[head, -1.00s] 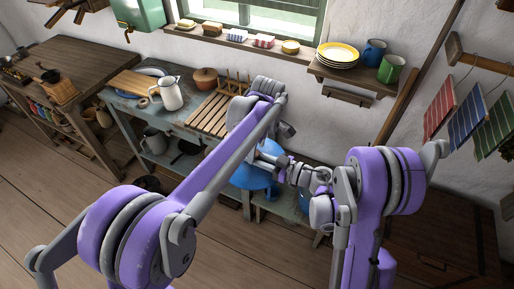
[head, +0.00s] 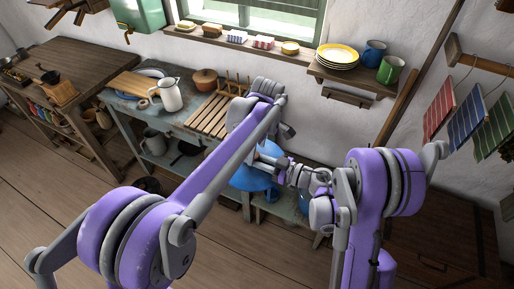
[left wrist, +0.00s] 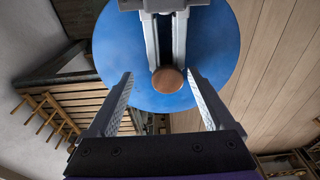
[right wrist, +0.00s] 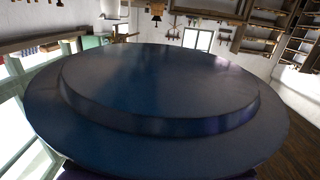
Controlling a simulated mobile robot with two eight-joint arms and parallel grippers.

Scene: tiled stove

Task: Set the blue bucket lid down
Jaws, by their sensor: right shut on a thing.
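The blue bucket lid (head: 246,180) is a round disc with a brown knob (left wrist: 168,81), held in the air in front of the blue-grey bench. My right gripper (left wrist: 167,66) is shut on the knob. The lid (right wrist: 160,85) fills much of the right wrist view and hides the gripper there. My left gripper (left wrist: 160,74) is open and empty, its fingers spread on either side of the knob without touching it. In the head view the left arm hides part of the lid and bench.
The bench (head: 190,122) carries a slatted rack (head: 208,116), a white jug (head: 171,95) and a brown pot (head: 206,79). Pots stand on its lower shelf. A wall shelf (head: 340,76) with plates and mugs is above right. The wooden floor (head: 60,190) is clear at left.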

